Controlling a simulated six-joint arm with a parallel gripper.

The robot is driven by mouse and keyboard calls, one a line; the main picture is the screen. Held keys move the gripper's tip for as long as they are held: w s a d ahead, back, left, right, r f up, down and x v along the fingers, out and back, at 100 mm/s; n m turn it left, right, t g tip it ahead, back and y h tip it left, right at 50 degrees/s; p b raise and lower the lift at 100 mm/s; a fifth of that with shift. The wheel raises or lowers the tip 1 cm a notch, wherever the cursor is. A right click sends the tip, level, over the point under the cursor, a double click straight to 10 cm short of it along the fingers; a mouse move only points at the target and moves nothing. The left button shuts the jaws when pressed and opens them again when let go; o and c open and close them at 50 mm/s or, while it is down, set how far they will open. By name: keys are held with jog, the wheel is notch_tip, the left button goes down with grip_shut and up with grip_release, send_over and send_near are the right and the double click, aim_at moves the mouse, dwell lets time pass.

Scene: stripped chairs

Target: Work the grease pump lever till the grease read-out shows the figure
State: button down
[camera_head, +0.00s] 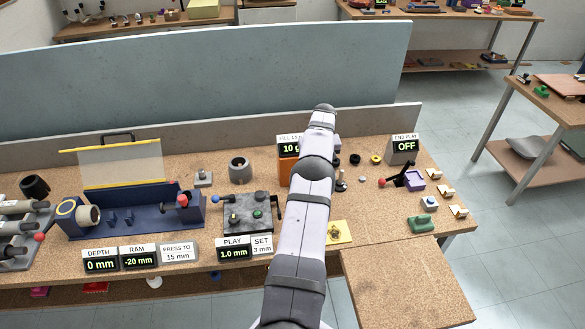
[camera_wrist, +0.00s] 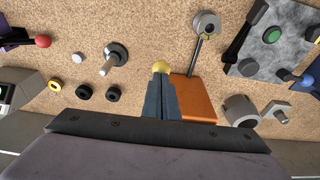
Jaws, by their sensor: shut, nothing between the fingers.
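The grease pump is an orange box (camera_head: 289,170) in the head view, partly hidden by my arm. Its dark read-out (camera_head: 290,149) shows 10 g, its right end close to my arm. The white label (camera_head: 289,138) above it starts with "FILL" and is partly covered. In the wrist view the orange pump body (camera_wrist: 198,100) lies just right of my fingers. A yellow ball knob (camera_wrist: 161,67), seemingly the lever's end, shows right at the fingertips. Whether they touch it I cannot tell. My gripper (camera_wrist: 161,78) is shut and empty. Its fingers are hidden in the head view.
A grey round part with a dark rod (camera_wrist: 207,24) stands beyond the pump. A spindle on a dark disc (camera_wrist: 116,55) and black rings (camera_wrist: 84,92) lie left. A plate fixture (camera_head: 249,212) is left of my arm. The red-knobbed lever (camera_head: 383,182) stands right.

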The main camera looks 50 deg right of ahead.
jog(key=shift+f+b, duration=1.35)
jog(key=shift+f, duration=0.5)
jog(key=shift+r, duration=0.15)
notch_tip(320, 180, up, 12)
jog(key=p, duration=0.7)
